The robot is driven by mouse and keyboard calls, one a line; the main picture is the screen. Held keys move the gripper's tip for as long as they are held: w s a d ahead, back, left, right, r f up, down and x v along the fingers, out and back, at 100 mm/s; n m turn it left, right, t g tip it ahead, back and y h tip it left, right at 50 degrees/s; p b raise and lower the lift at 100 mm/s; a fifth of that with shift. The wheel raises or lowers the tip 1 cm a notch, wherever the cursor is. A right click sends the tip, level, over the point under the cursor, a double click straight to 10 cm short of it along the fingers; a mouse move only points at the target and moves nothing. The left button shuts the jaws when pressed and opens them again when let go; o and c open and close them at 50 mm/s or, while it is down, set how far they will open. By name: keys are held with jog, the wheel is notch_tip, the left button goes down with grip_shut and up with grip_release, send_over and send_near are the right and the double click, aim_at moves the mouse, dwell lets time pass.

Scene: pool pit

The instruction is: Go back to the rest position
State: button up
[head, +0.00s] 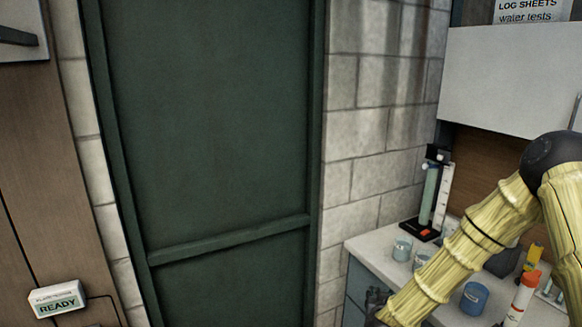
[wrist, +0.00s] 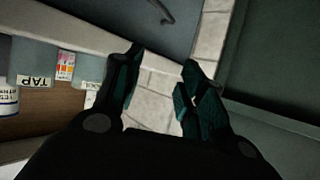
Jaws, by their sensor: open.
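My gripper (wrist: 163,78) shows in the wrist view with its two dark fingers spread apart and nothing between them. Pale block wall and the dark green door lie beyond the fingertips. In the head view my yellow-green arm comes down from the right edge over the counter, and only a dark bit of the gripper (head: 376,300) shows at the bottom, partly cut off by the frame edge.
A pale counter (head: 372,246) at the right holds a test stand with a tube (head: 430,195), small cups (head: 402,248), a blue jar (head: 474,298) and an orange-capped bottle (head: 522,296). A white wall cabinet (head: 500,85) hangs above. A green door (head: 215,130) fills the middle.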

jog(key=s+a+f+n+g+y, duration=0.1)
jog(key=s+a+f+g+y, duration=0.15)
jog(key=s+f, duration=0.75)
jog(key=s+a+f+n+g+y, duration=0.1)
jog(key=s+a+f+n+g, duration=0.2)
jog(key=s+f, duration=0.8)
jog(key=s+d+f+g, duration=0.1)
jog(key=s+g, duration=0.6)
jog(key=s, duration=1.9)
jog(key=shift+s+d+f+m, duration=0.2)
jog(key=shift+f+m, duration=0.2)
jog(key=shift+f, duration=0.3)
jog(key=shift+c, duration=0.5)
